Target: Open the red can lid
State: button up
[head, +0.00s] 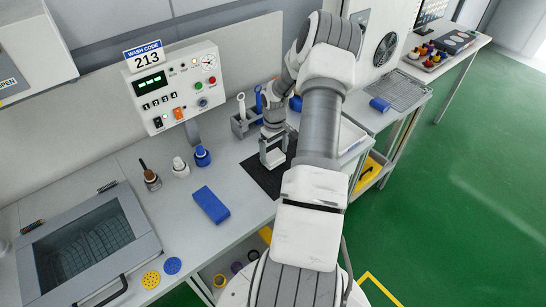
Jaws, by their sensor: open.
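I cannot make out a red can or its lid for certain in the head view. My arm hides part of the bench to the right of the mat. A cluster of small red, yellow and dark items (428,56) stands on the far bench at the upper right, too small to tell apart.
A glass-lidded basin (146,245) is at the left. Green floor (470,190) is clear at the right.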

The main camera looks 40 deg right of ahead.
jog(key=shift+f, duration=1)
jog(key=c, duration=1.1)
jog(key=shift+r, duration=0.1)
jog(key=shift+r, duration=0.4)
jog(key=r, duration=0.2)
jog(key=r+b, duration=0.1)
jog(key=shift+s+r, duration=0.25)
jog(key=shift+s, duration=0.05)
jog(key=s+a+r, duration=0.1)
jog(key=s+r, duration=0.1)
jog(key=s, duration=0.1)
jog(key=s+r, duration=0.2)
jog(key=s, duration=0.2)
jog(key=s+a+r+b, duration=0.1)
jog(key=s+r, duration=0.1)
jog(key=s, duration=0.1)
jog(key=shift+s+a+r, duration=0.25)
jog(key=shift+s+a, duration=0.1)
jog(key=shift+s, duration=0.05)
